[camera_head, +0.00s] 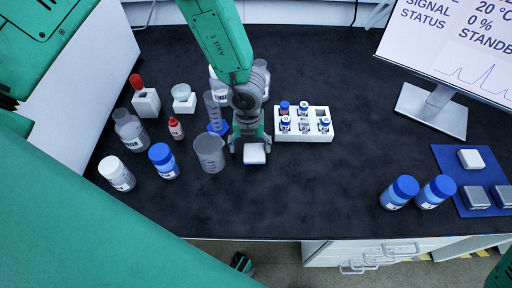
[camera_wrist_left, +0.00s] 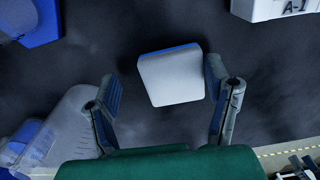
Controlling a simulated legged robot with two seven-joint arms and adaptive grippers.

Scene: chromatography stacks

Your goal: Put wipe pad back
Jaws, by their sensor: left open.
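The wipe pad, a small white block with a blue side (camera_head: 254,154), is on the black bench near its front middle. My left gripper (camera_head: 250,150) comes down over it from the back, with a finger on each side. In the left wrist view the pad (camera_wrist_left: 172,76) lies between the open fingers, closer to the right finger and slightly tilted. A gap shows at the left finger; contact on the right cannot be told.
A clear beaker (camera_head: 209,153) stands close left of my left gripper. A white vial rack (camera_head: 318,136) stands to its right. Several bottles crowd the left. Blue-capped jars (camera_head: 399,192) and a blue mat (camera_head: 448,160) with small blocks are at right. The bench between is clear.

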